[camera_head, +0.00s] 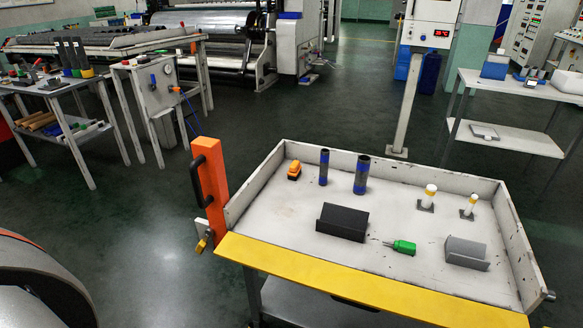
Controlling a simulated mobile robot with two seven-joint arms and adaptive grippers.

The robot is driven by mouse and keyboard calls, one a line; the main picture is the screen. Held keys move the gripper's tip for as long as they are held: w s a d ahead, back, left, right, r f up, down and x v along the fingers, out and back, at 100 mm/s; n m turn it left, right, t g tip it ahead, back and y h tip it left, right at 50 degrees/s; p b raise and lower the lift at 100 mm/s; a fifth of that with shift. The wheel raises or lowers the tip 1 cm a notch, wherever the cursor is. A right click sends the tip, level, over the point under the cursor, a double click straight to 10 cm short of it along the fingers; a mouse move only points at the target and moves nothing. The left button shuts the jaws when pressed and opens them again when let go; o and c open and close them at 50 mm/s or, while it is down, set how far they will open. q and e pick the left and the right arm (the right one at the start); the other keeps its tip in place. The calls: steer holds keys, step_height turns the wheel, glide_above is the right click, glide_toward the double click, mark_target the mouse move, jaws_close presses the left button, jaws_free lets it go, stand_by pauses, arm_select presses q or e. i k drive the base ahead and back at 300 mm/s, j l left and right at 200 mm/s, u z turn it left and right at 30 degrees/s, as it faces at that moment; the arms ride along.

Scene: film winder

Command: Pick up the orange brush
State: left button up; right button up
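A small orange block-shaped object (294,170), which looks like the orange brush, lies at the far left of the cart's pale tray top (280,215). It stands apart from the other items, and nothing covers it. Its bristles cannot be made out at this size. Neither my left gripper nor my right gripper is in view.
Dark blue-banded cylinders (361,174), a black angled block (342,222), a green-handled tool (404,247), a grey block (466,252) and white-yellow posts (428,196) share the tray. Raised walls edge it; an orange upright (210,185) stands at its left corner. The front-left tray surface is clear.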

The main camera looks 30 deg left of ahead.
mark_target(294, 171)
steer(key=j+z, duration=0.15)
steer(key=j, duration=0.45)
steer(key=j+z, duration=0.1)
steer(key=j, duration=0.45)
steer(key=k+j+z, duration=0.15)
steer(key=j, duration=0.45)
steer(key=j+z, duration=0.15)
steer(key=j, duration=0.45)
steer(key=k+j+z, duration=0.15)
steer(key=j, duration=0.4)
steer(key=j+z, duration=0.15)
steer(key=j, duration=0.3)
steer(key=k+j+z, duration=0.15)
steer(key=j, duration=0.3)
steer(key=i+j, duration=0.05)
